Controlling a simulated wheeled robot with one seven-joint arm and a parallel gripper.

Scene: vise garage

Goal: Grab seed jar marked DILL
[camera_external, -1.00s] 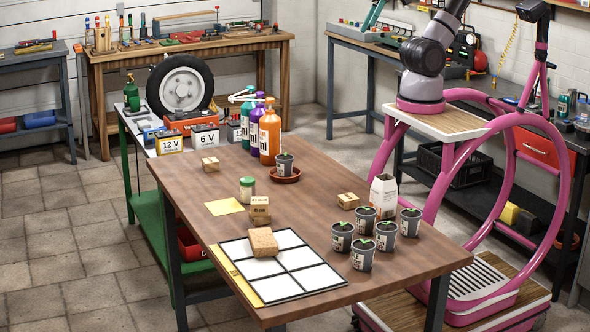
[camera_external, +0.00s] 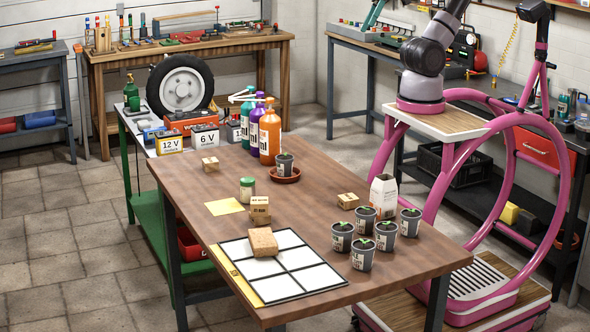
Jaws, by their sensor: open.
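A small jar with a green lid (camera_external: 247,190) stands upright on the brown wooden table, left of the table's middle. Its label is too small to read, so I cannot tell whether it says DILL. No other seed jar stands out in this view. It stands just behind a small cardboard box and to the right of a yellow paper. My arm rises from my pink base and leaves the picture at the top. My gripper is not in view.
Tall bottles (camera_external: 270,135) stand behind.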

